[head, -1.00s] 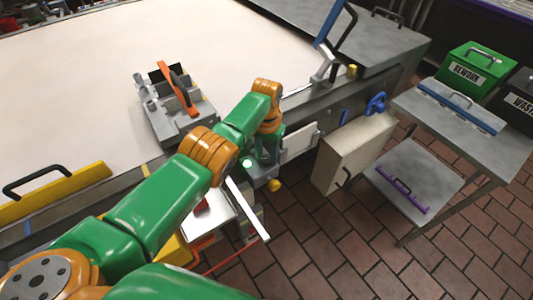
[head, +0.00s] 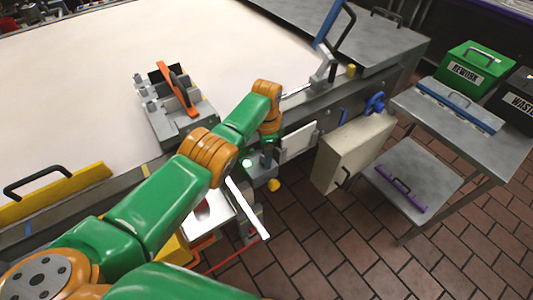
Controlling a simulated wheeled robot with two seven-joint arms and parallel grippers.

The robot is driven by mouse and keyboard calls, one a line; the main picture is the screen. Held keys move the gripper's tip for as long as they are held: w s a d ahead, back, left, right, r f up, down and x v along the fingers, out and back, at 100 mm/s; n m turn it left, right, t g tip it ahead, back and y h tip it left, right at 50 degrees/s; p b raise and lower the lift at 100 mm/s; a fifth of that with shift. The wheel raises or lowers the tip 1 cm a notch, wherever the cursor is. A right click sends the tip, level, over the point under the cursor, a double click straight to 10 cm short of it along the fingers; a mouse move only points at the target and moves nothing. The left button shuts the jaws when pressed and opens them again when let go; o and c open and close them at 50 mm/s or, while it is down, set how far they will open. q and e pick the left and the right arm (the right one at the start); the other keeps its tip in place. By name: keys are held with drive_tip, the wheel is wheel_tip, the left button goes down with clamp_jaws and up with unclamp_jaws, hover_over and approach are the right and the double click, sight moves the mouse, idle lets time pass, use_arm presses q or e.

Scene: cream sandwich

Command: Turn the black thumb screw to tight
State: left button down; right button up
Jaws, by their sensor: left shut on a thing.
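My left arm comes in from the lower left, and its wrist points down at the side rail of the long table. My left gripper (head: 267,158) is at the end of this green and orange arm, low beside a grey block (head: 258,177) at the rail. It is small and mostly covered by its own wrist. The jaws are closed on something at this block. The black thumb screw cannot be made out separately; the gripper and wrist cover that spot. My right gripper is not in view.
A grey fixture (head: 152,112) with an orange handle stands on the cream table surface (head: 90,95). A yellow bar (head: 60,190) with a black handle lies at left. A beige box (head: 352,150) and blue knob (head: 375,103) are right of the gripper. A side table (head: 480,140) stands farther right.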

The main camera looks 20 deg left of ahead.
use_arm(q)
drive_tip(key=shift+m, duration=0.8)
drive_tip(key=shift+c, duration=2.1)
unclamp_jaws()
drive_tip(key=shift+r, duration=0.1)
wheel_tip(320, 180, up, 3)
drive_tip(key=shift+r+p, duration=0.1)
drive_tip(key=shift+p, duration=0.95)
drive_tip(key=shift+r, duration=1.9)
